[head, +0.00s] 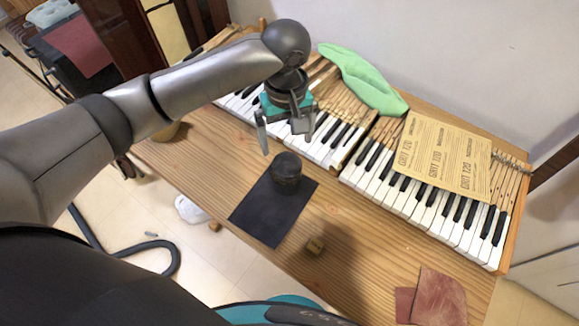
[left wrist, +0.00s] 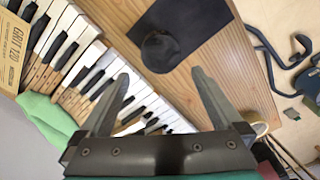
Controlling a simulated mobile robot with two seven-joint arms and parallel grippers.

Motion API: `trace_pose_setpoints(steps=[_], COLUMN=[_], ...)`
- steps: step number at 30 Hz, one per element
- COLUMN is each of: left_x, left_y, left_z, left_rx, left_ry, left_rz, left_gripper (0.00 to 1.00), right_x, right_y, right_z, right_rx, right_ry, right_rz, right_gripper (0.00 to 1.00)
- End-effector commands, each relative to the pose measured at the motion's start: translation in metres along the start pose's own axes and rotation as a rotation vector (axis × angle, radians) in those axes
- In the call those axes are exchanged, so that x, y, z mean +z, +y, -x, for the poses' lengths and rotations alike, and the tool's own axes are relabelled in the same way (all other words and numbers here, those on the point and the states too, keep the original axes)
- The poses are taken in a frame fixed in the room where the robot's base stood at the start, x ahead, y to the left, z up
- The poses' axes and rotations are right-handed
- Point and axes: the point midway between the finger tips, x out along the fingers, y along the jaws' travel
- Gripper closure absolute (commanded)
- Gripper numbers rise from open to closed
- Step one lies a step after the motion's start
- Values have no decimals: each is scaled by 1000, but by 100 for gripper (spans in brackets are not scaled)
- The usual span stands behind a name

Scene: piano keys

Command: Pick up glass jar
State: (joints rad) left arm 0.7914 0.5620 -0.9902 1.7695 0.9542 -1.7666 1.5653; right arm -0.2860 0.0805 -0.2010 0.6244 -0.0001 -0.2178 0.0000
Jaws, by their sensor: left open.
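A dark, rounded jar-like object (head: 287,172) stands on a black sheet (head: 262,218) on the wooden bench. It is the likeliest glass jar, but it looks nearly black and I cannot confirm glass. In the left wrist view the dark jar (left wrist: 160,52) sits just beyond my fingertips, roughly between them. My left gripper (head: 288,142) is open and empty, pointing down over the near edge of the piano keys, behind and above the jar. Its two fingers (left wrist: 163,76) are spread wide in the left wrist view. My right gripper is not in view.
Piano keys (head: 425,207) run along the back of the bench (head: 345,205). A green cloth (head: 362,80) and printed sandpaper sheet (head: 440,155) lie over them. Bare wood lies right of the jar.

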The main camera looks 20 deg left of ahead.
Motion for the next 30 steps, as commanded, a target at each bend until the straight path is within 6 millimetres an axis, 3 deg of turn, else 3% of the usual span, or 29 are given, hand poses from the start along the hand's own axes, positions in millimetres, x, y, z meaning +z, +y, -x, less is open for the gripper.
trace_pose_setpoints(steps=[4,9,18,24,30], left_x=[1,1,2,6,6], left_y=[-1,0,-1,-2,-1], left_z=[-38,-68,-91,-122,-133], left_rx=[-5,-1,-1,-1,1], left_ry=[-2,0,0,0,2], left_rz=[1,-1,-3,-1,-2], left_gripper=[0,0,0,0,0], right_x=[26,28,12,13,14], right_y=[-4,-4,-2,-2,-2], right_z=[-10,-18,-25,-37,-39], right_rx=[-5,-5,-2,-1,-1], right_ry=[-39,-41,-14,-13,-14], right_rz=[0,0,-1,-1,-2], right_gripper=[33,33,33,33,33])
